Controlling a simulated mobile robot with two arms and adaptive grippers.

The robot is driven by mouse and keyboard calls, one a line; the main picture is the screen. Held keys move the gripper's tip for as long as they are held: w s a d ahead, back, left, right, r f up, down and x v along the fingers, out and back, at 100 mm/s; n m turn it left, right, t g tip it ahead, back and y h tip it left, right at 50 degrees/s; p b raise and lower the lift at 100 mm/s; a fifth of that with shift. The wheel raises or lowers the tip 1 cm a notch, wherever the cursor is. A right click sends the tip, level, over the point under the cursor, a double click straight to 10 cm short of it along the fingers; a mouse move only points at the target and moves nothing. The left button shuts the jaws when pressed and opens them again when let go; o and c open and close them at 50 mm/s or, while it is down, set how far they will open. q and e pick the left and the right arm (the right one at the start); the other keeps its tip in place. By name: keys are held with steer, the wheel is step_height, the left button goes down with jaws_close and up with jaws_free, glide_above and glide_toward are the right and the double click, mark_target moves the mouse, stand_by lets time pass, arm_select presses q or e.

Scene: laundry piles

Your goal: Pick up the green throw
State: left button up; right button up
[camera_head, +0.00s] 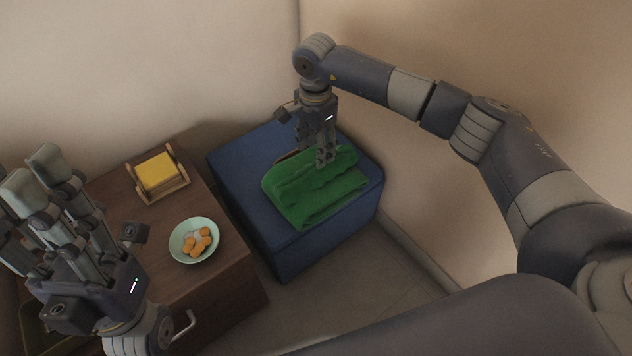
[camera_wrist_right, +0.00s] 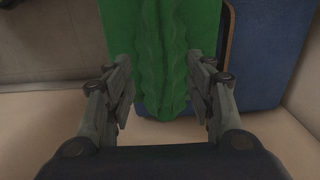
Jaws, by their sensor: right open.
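The green throw (camera_head: 314,190) lies folded on top of a blue ottoman (camera_head: 237,177). My right gripper (camera_head: 325,160) points down over the throw's far edge, and its fingertips hide part of that edge. In the right wrist view the throw (camera_wrist_right: 168,55) runs between the two open fingers of my right gripper (camera_wrist_right: 165,95), with nothing held. I cannot tell whether the fingers touch the cloth. My left gripper (camera_head: 45,185) is raised at the left over the wooden table, with its fingers apart and nothing between them.
A wooden table (camera_head: 225,275) stands left of the ottoman. It bears a pale green bowl (camera_head: 181,252) with orange pieces and a wooden holder (camera_head: 174,187) with yellow napkins (camera_head: 157,171). A brown-edged item lies partly under the throw. Walls stand close behind and right of the ottoman.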

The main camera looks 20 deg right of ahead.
mark_target(316, 177)
steer(key=f+b, duration=0.1)
steer(key=f, duration=0.2)
steer(key=f+b, duration=0.2)
steer(key=f, duration=0.1)
steer(key=shift+w+d+f, duration=0.1)
steer(key=shift+w+f, duration=0.1)
steer(key=shift+f, duration=0.15)
steer(key=shift+r, duration=0.1)
jaws_close()
